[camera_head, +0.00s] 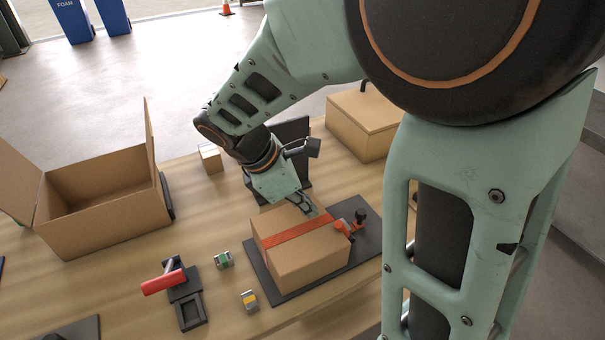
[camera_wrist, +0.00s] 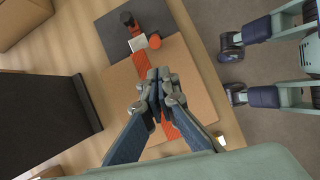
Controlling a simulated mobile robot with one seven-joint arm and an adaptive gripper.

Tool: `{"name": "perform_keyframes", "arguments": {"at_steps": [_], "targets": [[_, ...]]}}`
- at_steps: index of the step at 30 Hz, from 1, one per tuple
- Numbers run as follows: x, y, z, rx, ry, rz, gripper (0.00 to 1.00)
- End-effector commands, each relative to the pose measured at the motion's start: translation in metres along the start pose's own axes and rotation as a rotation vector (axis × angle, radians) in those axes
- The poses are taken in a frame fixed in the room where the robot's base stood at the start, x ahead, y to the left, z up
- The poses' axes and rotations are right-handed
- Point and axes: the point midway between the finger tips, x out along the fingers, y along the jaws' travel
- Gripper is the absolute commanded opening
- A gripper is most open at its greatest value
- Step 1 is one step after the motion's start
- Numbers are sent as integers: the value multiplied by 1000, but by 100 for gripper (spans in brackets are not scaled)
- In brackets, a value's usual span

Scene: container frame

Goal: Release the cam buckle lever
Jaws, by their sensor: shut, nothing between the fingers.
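A brown carton (camera_head: 310,262) lies on a dark mat (camera_head: 275,296) on the table, with a red strap (camera_head: 288,234) across its top. The cam buckle (camera_head: 343,226), with red parts and a black knob (camera_head: 360,215), sits at the strap's right end. In the wrist view the buckle (camera_wrist: 138,43) shows silver beside a round red part (camera_wrist: 155,41), and the black knob (camera_wrist: 127,18) lies beyond it. My gripper (camera_head: 310,208) is shut and empty above the carton, short of the buckle. In the wrist view its fingertips (camera_wrist: 158,76) overlap the strap (camera_wrist: 141,64). Whether they touch it is unclear.
An open carton (camera_head: 105,205) stands at the left and a closed box (camera_head: 362,122) behind. A dark upright panel (camera_head: 291,140) stands close behind my wrist. A red-handled tool (camera_head: 180,290) and small green (camera_head: 223,260) and yellow-marked (camera_head: 249,299) pieces lie in front.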

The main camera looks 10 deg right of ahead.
Motion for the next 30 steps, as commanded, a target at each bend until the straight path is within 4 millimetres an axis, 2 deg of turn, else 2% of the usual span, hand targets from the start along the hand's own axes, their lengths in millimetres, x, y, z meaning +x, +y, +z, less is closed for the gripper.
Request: {"name": "perform_keyframes", "arguments": {"at_steps": [9, 13, 18, 30], "targets": [[59, -1, 0, 0, -1, -5, 0], [76, -1, 0, -1, 0, -2, 0], [86, 0, 0, 0, 0, 0, 0], [86, 0, 0, 0, 0, 0, 0]]}}
